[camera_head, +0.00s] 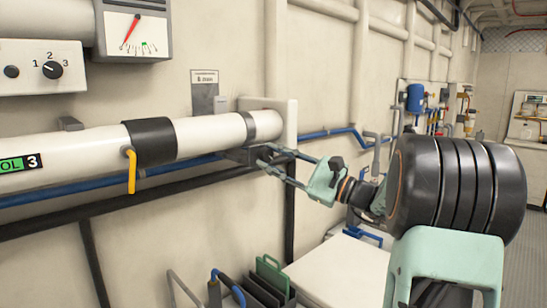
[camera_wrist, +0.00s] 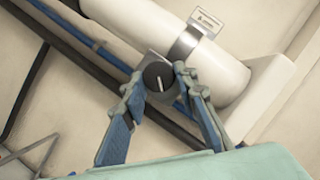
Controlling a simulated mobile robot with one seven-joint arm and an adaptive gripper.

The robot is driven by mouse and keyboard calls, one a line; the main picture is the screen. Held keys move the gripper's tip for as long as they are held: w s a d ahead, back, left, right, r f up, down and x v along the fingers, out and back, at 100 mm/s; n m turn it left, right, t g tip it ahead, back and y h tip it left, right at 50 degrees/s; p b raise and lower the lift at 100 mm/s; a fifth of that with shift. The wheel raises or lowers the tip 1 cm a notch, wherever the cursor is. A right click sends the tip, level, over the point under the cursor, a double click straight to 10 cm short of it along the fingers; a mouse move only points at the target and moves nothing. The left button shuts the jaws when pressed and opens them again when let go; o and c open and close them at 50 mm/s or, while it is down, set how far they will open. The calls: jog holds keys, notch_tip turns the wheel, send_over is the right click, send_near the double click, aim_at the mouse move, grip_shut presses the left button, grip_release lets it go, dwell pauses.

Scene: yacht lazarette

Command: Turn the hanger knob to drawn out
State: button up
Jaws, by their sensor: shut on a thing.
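The hanger knob (camera_wrist: 157,77) is a dark round knob with a white pointer line, seen in the wrist view on a grey block below the white pipe (camera_wrist: 215,75). Its pointer stands nearly upright in that picture, leaning slightly left. My gripper (camera_head: 265,157) reaches from the right in the head view, below the pipe's right end. In the wrist view its two fingertips sit on opposite sides of the knob and are shut on it. In the head view the fingers and the bracket (camera_head: 240,155) hide the knob. No position labels are readable around the knob.
A grey metal band (camera_head: 263,126) circles the pipe. Blue and black pipes run along the wall below it. A yellow handle (camera_head: 131,172) hangs at the left. A small grey placard (camera_head: 204,92) is on the wall above. A white-topped box (camera_head: 335,272) stands below my arm.

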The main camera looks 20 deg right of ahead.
jog(key=m+t+h+p, duration=0.1)
jog(key=m, duration=0.2)
jog(key=m+t+h+p, duration=0.1)
jog(key=m+t, duration=0.1)
jog(key=m, duration=0.2)
jog(key=shift+s+a, duration=0.1)
jog(key=shift+a, duration=0.1)
jog(key=shift+a+f+m+t+h+p, duration=0.1)
jog(key=shift+m+t+h+p, duration=0.45)
jog(key=shift+m, duration=1.05)
jog(key=shift+a+f+m+t+h+p, duration=0.1)
jog(key=shift+m+t+h+p, duration=0.15)
jog(key=shift+m+h+p, duration=0.9)
jog(key=shift+m+b, duration=0.45)
jog(key=shift+m, duration=0.2)
jog(key=o, duration=1.1)
jog(key=shift+o, duration=0.2)
jog(key=v, duration=1.2)
jog(key=shift+f, duration=0.2)
jog(key=shift+d, duration=0.1)
